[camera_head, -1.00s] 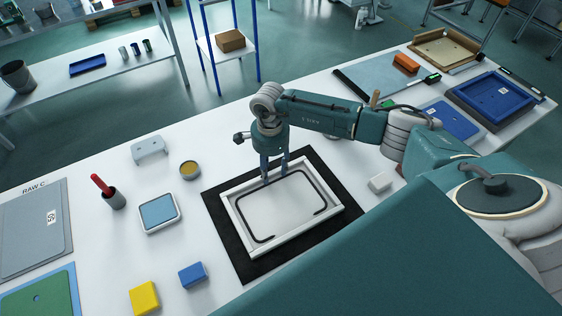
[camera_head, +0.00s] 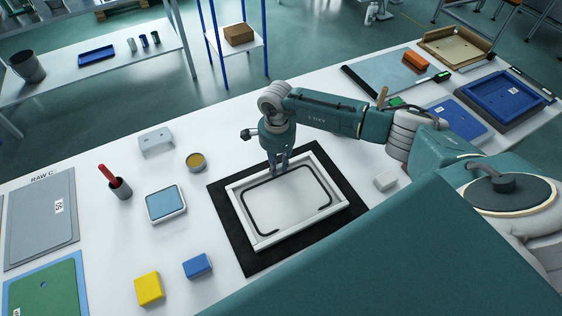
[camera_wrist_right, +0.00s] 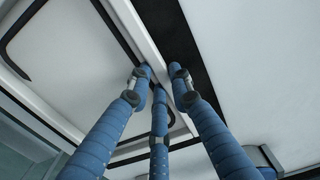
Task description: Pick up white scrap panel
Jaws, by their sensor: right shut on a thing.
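The white scrap panel (camera_head: 290,202), with a raised pale rim and a black line inside it, lies on a black mat (camera_head: 229,217) in the middle of the table. My right gripper (camera_head: 278,168) points down at the panel's far edge. In the right wrist view, its blue fingers (camera_wrist_right: 158,80) stand on both sides of the panel's white rim (camera_wrist_right: 138,35), shut on it. Black mat shows beyond the rim there. I cannot see a clear gap under the panel. My left gripper is not in view.
A small white block (camera_head: 385,180) lies right of the mat. Left of it stand a blue-topped tray (camera_head: 165,203), a round tin (camera_head: 196,161), a dark cup with a red-handled tool (camera_head: 120,187), and yellow (camera_head: 149,288) and blue (camera_head: 197,265) blocks. Blue trays lie at the far right.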

